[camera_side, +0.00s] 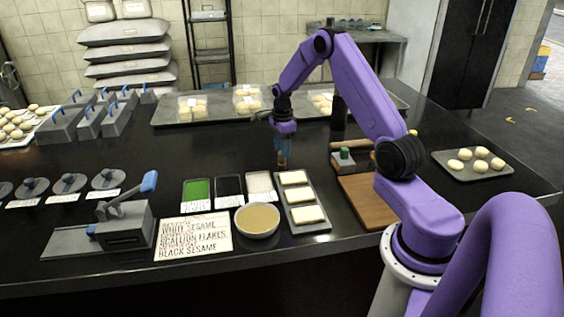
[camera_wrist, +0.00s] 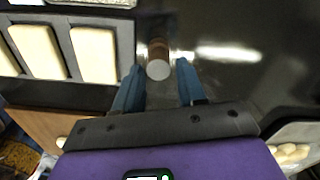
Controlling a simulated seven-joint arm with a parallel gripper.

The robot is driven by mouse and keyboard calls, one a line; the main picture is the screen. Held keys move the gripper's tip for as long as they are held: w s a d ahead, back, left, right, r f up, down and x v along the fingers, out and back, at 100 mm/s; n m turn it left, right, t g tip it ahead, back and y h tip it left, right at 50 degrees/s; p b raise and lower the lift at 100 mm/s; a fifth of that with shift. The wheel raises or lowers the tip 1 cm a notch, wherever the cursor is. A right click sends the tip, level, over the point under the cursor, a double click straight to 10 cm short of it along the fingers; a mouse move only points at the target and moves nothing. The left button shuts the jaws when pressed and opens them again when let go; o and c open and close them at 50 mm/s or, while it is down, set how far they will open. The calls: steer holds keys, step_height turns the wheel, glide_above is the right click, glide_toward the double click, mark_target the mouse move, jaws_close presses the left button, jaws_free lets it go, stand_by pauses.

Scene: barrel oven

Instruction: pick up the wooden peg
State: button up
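The wooden peg (camera_wrist: 158,58) shows in the wrist view as a short brown cylinder with a pale round end facing the camera. It lies between the tips of my gripper (camera_wrist: 159,68), with a dark gap on either side. The blue fingers are apart and do not appear to touch it. In the side view my gripper (camera_side: 282,155) points down over the dark counter, behind the tray of white slabs. A small brownish patch shows at its tips there, too small to make out clearly.
A tray (camera_side: 318,226) with white slabs stands just in front of my gripper. A wooden board (camera_side: 366,203) lies to the right. A bowl (camera_side: 257,221) and small topping trays are in front to the left. A long tray (camera_side: 214,119) with packaged buns runs behind.

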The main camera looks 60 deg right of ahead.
mark_target(282, 160)
step_height(282, 160, down, 5)
steer(key=shift+a+r, duration=0.1)
steer(key=shift+a, duration=0.05)
steer(key=c, duration=0.6)
steer(key=shift+c, duration=0.2)
steer(key=shift+r, duration=0.2)
